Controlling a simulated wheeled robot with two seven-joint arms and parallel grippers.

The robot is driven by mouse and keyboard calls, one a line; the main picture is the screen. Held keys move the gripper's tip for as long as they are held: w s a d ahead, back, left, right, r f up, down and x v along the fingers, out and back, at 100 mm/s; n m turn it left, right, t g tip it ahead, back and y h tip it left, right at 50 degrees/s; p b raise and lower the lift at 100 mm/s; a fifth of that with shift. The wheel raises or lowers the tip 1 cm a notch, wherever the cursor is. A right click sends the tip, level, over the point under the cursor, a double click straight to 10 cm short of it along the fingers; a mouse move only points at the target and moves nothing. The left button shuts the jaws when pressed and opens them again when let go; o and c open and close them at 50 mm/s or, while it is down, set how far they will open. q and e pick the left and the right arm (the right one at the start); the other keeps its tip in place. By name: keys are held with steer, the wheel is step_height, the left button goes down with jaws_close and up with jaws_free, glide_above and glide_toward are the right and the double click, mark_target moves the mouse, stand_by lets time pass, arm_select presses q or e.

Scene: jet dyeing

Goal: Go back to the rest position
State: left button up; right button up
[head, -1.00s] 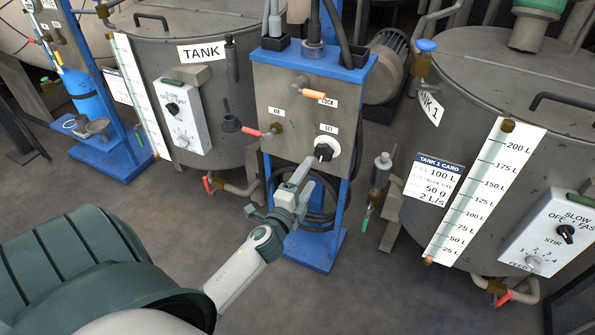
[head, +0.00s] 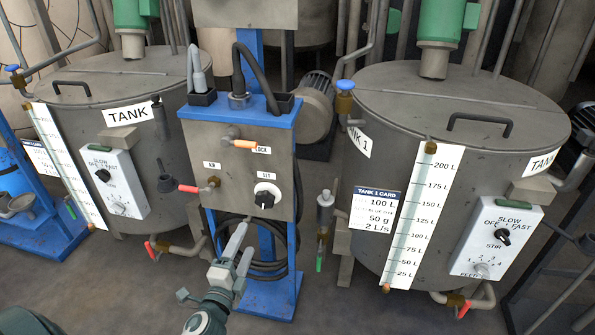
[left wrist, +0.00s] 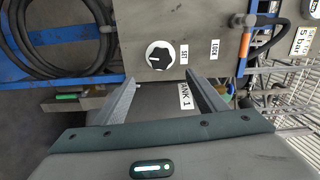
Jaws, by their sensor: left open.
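My left gripper (head: 240,246) is in front of the lower part of the grey control panel (head: 225,150) on its blue stand. In the left wrist view the two fingers (left wrist: 160,92) are spread apart with nothing between them. The black SET knob (head: 265,199) on its white dial is just beyond the fingertips in the head view. The knob also shows in the left wrist view (left wrist: 159,55), with a gap between it and the fingers. My right gripper is in neither view.
Tank 1 (head: 400,120) with its level scale (head: 420,215) stands on the right. Another tank (head: 75,130) stands on the left. A red-handled valve (head: 192,188) and an orange LOCK lever (head: 240,143) stick out from the panel. Floor is clear in front of the stand.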

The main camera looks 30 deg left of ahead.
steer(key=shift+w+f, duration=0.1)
arm_select(q)
steer(key=s+d+f+n+g+h+p, duration=0.1)
steer(key=s+d+f+n+g+p, duration=0.2)
steer(key=f, duration=0.8)
steer(key=s+d+f+n+g+h+p, duration=0.1)
steer(key=s+d+f+n+g, duration=0.3)
steer(key=f, duration=0.7)
steer(key=s+d+f+n+g+h+p, duration=0.1)
steer(key=s+d+f+n+g, duration=0.1)
steer(key=s+d+f, duration=0.4)
steer(key=s+d+f+n+g+h+p, duration=0.2)
steer(key=s+d+f, duration=0.4)
steer(key=s+f, duration=0.5)
steer(key=shift+s+d+f+n+g, duration=0.25)
steer(key=shift+s+d+n+g, duration=0.15)
steer(key=shift+n+g, duration=0.2)
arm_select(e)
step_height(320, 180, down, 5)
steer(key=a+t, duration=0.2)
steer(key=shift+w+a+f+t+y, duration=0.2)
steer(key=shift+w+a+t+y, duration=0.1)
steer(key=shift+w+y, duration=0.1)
